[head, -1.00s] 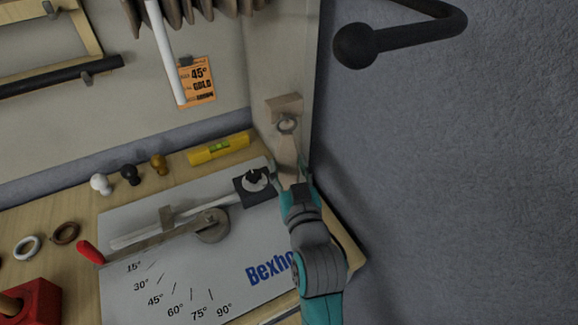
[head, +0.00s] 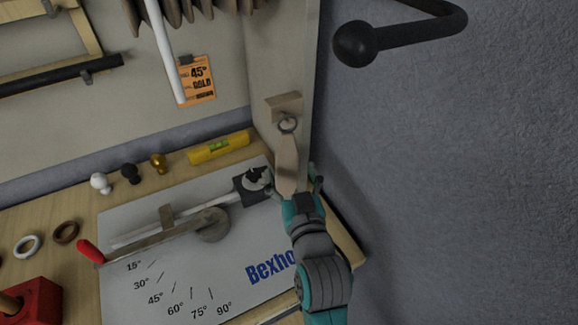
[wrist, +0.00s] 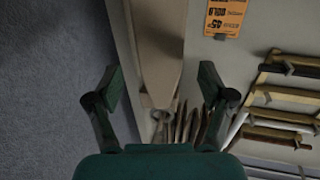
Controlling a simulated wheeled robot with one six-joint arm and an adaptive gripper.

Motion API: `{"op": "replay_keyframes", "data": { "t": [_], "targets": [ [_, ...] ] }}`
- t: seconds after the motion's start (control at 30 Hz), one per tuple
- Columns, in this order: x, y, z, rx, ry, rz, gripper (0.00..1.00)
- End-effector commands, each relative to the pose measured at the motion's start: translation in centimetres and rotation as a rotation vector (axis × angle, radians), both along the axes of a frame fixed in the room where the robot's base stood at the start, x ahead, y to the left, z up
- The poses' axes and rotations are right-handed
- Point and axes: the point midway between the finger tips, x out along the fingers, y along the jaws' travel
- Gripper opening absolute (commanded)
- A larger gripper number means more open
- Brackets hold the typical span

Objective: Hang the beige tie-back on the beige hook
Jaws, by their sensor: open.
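The beige tie-back (head: 287,164) is a flat strap hanging roughly upright, with a metal ring (head: 288,125) at its top. The ring lies at the front of the beige hook (head: 285,105), a block on the pale upright panel; the exact contact is too small to tell. My gripper (head: 298,183) is open at the strap's lower end. In the wrist view the tie-back (wrist: 158,45) passes between the spread fingers of my gripper (wrist: 160,78), with visible space on both sides. Its ring end shows beyond, low in that view.
A grey wall (head: 450,170) stands close on the right, with a dark ball-ended rod (head: 400,38) above. A board with angle marks (head: 190,265), a yellow level (head: 219,147) and several small knobs are on the left. Pleated cloth (head: 190,12) hangs above.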

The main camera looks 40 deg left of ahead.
Motion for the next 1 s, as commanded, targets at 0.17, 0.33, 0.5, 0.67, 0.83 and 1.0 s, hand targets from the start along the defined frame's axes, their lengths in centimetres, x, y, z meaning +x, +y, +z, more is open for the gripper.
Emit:
{"op": "replay_keyframes", "data": {
  "t": [0.17, 0.33, 0.5, 0.67, 0.83, 1.0],
  "targets": [
    [-2.2, -2.9, -0.1, -0.001, 0.000, -0.001, 0.81],
    [-4.1, -5.4, -0.1, 0.000, 0.001, -0.001, 0.81],
    [-5.3, -7.0, -0.1, -0.001, 0.001, -0.001, 0.81],
    [-5.9, -7.6, 0.0, -0.001, 0.001, 0.000, 0.81],
    [-6.0, -7.7, 0.0, 0.000, 0.000, 0.000, 0.81],
    [-5.7, -8.6, -0.7, -0.003, 0.006, -0.018, 0.81]
  ]
}}
